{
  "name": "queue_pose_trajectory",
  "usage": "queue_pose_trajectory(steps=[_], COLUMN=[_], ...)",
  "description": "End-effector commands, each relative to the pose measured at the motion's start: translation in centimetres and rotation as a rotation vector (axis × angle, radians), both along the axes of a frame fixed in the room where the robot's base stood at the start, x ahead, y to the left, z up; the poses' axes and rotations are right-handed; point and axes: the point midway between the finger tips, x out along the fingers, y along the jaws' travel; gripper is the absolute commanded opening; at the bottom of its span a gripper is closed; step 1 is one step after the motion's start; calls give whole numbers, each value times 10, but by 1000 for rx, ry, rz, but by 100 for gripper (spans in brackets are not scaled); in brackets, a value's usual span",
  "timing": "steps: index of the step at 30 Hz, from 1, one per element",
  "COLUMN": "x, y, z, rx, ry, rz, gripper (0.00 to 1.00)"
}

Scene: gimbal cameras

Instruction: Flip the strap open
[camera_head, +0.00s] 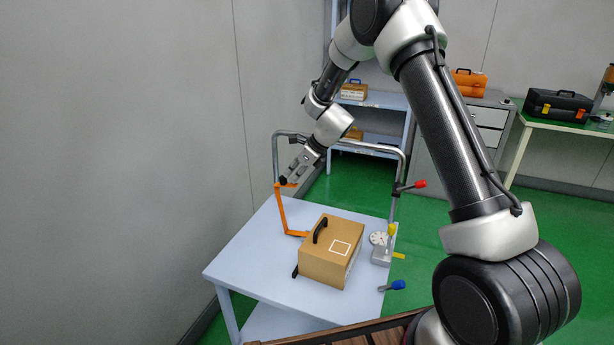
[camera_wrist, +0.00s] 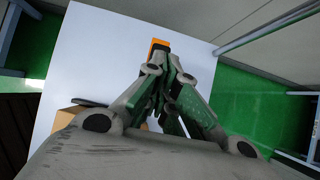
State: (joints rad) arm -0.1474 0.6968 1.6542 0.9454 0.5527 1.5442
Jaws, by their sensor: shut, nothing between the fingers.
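An orange strap (camera_head: 281,210) stands up at the back left of a brown box (camera_head: 328,262) on the pale blue table. It bends at table height and runs towards the box. My gripper (camera_head: 285,181) is at the strap's upper end, above the table. In the wrist view my gripper (camera_wrist: 164,72) has its fingers together and empty, with the orange strap end (camera_wrist: 159,43) just beyond the tips. I cannot tell whether they touch. Only a corner of the box shows in the wrist view (camera_wrist: 66,118).
A grey tube frame (camera_head: 401,170) with a red-tipped lever rises behind the table (camera_head: 240,268). A dial fixture (camera_head: 379,239) and a blue-handled part (camera_head: 397,285) are at its right. The wall is close on the left. The table's front left is clear.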

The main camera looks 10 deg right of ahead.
Motion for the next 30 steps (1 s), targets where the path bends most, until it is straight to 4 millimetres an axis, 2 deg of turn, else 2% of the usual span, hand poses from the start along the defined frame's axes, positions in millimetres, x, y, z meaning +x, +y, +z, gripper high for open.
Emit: queue_pose_trajectory(steps=[6, 12, 25, 30], x=[10, 13, 13, 9], y=[15, 19, 19, 10], z=[-6, -7, -7, 9], rx=[0, 1, 0, 0], ry=[1, -1, 0, -3], rz=[1, 0, 0, -2], gripper=[0, 0, 0, 0])
